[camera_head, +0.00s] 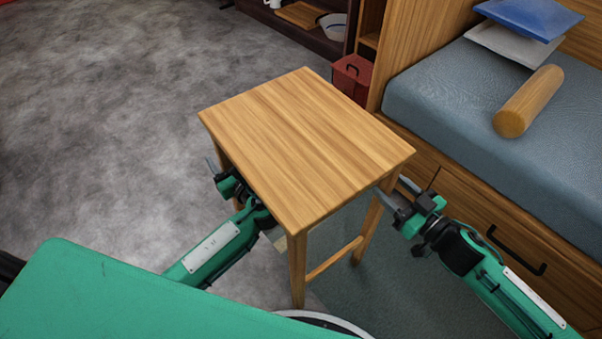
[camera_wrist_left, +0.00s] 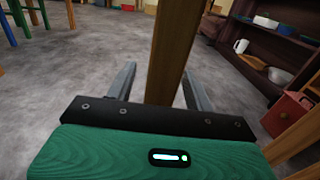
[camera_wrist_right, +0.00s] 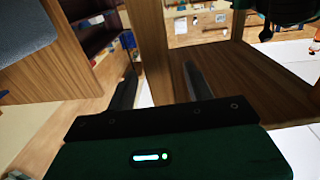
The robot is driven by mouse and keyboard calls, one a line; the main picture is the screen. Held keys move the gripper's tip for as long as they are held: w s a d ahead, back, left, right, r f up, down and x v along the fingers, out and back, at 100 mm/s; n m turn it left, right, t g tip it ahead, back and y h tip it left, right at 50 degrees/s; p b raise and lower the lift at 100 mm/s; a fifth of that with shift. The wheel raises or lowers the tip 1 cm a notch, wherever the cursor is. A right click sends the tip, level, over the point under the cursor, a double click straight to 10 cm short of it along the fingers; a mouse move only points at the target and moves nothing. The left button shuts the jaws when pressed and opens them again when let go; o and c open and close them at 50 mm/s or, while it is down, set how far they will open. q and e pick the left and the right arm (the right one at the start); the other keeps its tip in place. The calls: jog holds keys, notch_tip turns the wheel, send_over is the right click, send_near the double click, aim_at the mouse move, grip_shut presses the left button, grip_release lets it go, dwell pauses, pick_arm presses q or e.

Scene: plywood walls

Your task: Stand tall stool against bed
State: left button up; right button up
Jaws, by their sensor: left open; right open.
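The tall wooden stool (camera_head: 306,146) stands upright in front of me, its square top filling the middle of the head view. The bed (camera_head: 480,110), with a grey-blue mattress and wooden drawer front, is to its right, with a gap between them. My left gripper (camera_head: 213,168) is at the stool's left side, partly hidden by the top; in the left wrist view a stool leg (camera_wrist_left: 172,50) stands between its open fingers. My right gripper (camera_head: 387,190) is at the right side; in the right wrist view a leg (camera_wrist_right: 150,45) stands between its open fingers.
Blue and grey pillows (camera_head: 530,18) and a wooden roll (camera_head: 528,101) lie on the bed. A red bin (camera_head: 352,78) stands behind the stool near the dark shelf (camera_head: 310,35). The grey floor (camera_head: 100,110) on the left is clear.

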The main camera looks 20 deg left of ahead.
pick_arm(q)
jog(key=shift+w+a, duration=0.45)
jog(key=shift+a, duration=0.15)
pick_arm(e)
jog(key=shift+x, duration=1.4)
pick_arm(q)
grip_shut()
pick_arm(e)
grip_shut()
pick_arm(q)
jog(key=shift+r, duration=0.2)
pick_arm(e)
jog(key=shift+r, duration=0.2)
